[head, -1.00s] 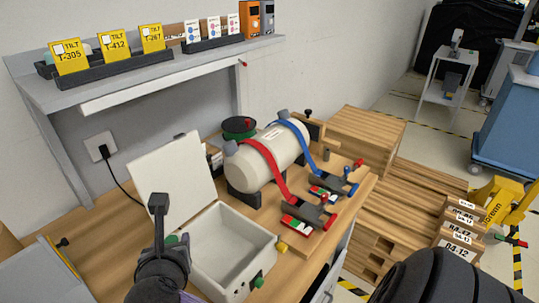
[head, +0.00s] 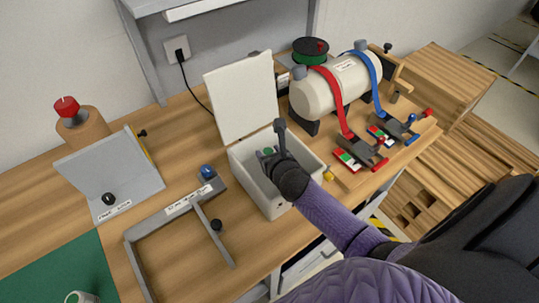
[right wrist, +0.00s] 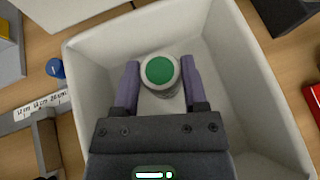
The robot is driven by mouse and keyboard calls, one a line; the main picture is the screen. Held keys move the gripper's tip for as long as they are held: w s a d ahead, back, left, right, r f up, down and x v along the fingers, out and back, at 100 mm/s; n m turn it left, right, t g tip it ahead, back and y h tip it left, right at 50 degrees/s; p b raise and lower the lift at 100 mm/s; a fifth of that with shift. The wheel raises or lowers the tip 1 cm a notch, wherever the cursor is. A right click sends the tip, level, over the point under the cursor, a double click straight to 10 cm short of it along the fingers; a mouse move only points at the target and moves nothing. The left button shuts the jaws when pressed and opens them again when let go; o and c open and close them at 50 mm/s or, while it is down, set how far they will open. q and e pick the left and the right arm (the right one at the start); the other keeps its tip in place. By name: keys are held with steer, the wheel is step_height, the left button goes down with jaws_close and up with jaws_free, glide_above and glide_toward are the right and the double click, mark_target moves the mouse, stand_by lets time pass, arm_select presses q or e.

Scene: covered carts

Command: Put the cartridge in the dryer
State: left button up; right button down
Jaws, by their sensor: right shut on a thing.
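The dryer (head: 267,206) is a white box on the bench with its lid (head: 242,98) standing open at the back. In the head view my right gripper (head: 268,156) is at the box's opening. In the right wrist view my right gripper (right wrist: 160,85) is shut on the cartridge (right wrist: 160,73), a pale cylinder with a green top. The cartridge is within the outline of the box's walls (right wrist: 92,60); I cannot tell if it touches the floor. My left gripper is not in view.
A strapped white tank (head: 325,92) on a wooden board stands right of the box. A grey measuring frame (head: 150,228) and an angled grey plate (head: 112,180) lie left. A green mat (head: 65,272) with a white, green-topped item (head: 80,297) is at the lower left.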

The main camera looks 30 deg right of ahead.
steer(key=c, duration=0.6)
jaws_free()
steer(key=o, duration=0.5)
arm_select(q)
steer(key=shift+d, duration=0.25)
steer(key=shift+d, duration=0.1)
arm_select(e)
steer(key=shift+s+r, duration=0.1)
steer(key=shift+r, duration=0.15)
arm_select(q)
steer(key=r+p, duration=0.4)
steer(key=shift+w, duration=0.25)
arm_select(e)
steer(key=v, duration=1.1)
steer(key=shift+s+r, duration=0.1)
steer(key=shift+s, duration=0.25)
